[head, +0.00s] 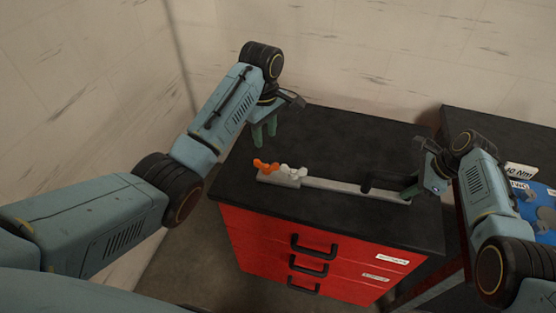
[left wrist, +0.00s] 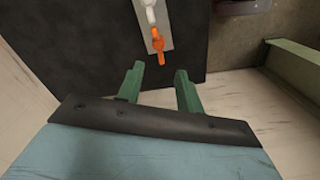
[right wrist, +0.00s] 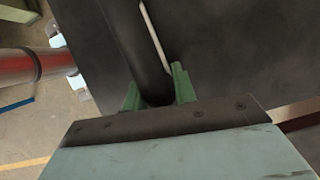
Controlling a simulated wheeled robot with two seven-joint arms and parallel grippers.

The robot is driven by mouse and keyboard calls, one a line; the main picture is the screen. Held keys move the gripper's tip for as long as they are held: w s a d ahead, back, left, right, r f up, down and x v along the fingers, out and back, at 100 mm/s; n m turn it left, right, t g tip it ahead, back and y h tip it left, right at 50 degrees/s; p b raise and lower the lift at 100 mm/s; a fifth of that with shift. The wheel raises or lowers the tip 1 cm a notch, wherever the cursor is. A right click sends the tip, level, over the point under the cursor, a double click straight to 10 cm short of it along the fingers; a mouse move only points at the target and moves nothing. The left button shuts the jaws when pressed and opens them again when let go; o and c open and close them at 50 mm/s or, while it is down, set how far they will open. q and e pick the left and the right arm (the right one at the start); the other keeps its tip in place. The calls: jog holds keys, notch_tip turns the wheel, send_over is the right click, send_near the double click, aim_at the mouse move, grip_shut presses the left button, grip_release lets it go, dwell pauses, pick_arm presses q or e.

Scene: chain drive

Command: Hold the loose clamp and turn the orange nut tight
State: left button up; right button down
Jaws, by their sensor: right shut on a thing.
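The orange nut (head: 265,166), wing-shaped, sits at the left end of a grey bar on the black cabinet top. It also shows in the left wrist view (left wrist: 158,45). My left gripper (head: 264,135) is open and empty, above and behind the nut, apart from it. Its two green fingers (left wrist: 158,85) are spread. At the bar's right end is a black clamp (head: 384,181). My right gripper (head: 410,191) is shut on it; its black body (right wrist: 125,35) runs between the green fingers (right wrist: 157,90). The clamp's grip point is partly hidden.
The grey bar (head: 340,188) lies along the cabinet top, with a white wing-shaped piece (head: 293,171) beside the orange nut. The black top (head: 340,135) behind the bar is clear. Red drawers (head: 270,245) are below. A second bench with a blue item (head: 540,205) stands at right.

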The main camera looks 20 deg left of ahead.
aim_at(266, 167)
pick_arm(q)
notch_tip(266, 167, down, 11)
jog(key=shift+a+f, duration=0.1)
dwell(0.3)
jog(key=shift+c, duration=0.2)
